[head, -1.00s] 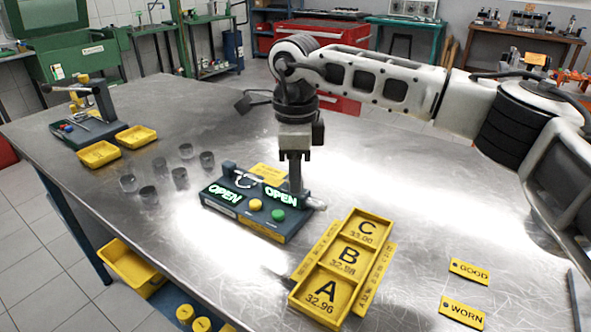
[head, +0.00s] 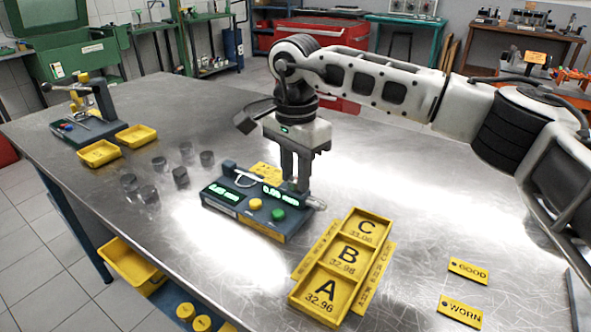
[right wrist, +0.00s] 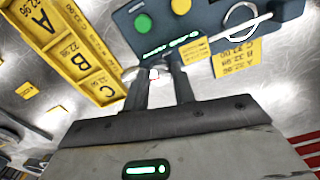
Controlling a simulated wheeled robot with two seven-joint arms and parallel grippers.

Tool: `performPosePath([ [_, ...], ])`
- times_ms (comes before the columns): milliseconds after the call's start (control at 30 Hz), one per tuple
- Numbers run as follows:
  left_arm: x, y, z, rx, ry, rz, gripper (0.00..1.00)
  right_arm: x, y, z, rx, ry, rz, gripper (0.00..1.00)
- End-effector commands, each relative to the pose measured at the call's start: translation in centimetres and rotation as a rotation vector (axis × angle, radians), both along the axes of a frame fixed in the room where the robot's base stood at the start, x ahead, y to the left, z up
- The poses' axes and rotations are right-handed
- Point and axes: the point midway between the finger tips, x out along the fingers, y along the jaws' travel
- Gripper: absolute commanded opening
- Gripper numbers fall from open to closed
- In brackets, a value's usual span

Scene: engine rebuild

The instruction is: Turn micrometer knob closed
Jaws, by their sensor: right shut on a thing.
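The micrometer station is a dark blue-grey box (head: 255,220) in the middle of the table. It has a yellow button, a green button and two lit displays showing small green readings in mm. The micrometer's silver C-shaped frame (head: 244,178) stands behind the displays; its ring shows in the right wrist view (right wrist: 238,20). The silver knob (head: 317,203) sticks out at the station's right end. My right gripper (head: 297,188) points down and is shut on the knob. In the right wrist view its fingertips (right wrist: 160,75) partly hide the knob. My left gripper is out of view.
A yellow A/B/C tray (head: 324,293) lies close to the right of the station. Several metal cylinders (head: 180,178) stand to its left, with two yellow bins (head: 99,153) beyond. GOOD (head: 468,270) and WORN (head: 461,311) labels lie at the right.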

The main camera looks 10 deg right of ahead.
Motion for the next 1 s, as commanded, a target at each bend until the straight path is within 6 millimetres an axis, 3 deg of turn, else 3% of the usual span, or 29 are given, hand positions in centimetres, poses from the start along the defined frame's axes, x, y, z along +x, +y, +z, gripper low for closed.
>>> performPosePath([
  [700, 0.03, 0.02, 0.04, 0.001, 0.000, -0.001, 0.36, 0.13, 0.02, 0.30, 0.003, -0.006, 0.074, 0.03],
  [733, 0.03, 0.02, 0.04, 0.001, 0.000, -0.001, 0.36, 0.13, 0.02, 0.30, 0.003, -0.006, 0.074, 0.32],
  [800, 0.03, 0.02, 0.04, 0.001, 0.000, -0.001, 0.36, 0.11, 0.01, 0.26, 0.002, -0.006, 0.074, 0.48],
  [1000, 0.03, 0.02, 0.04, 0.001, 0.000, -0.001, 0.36, 0.06, 0.00, 0.13, 0.002, -0.003, 0.073, 0.48],
])
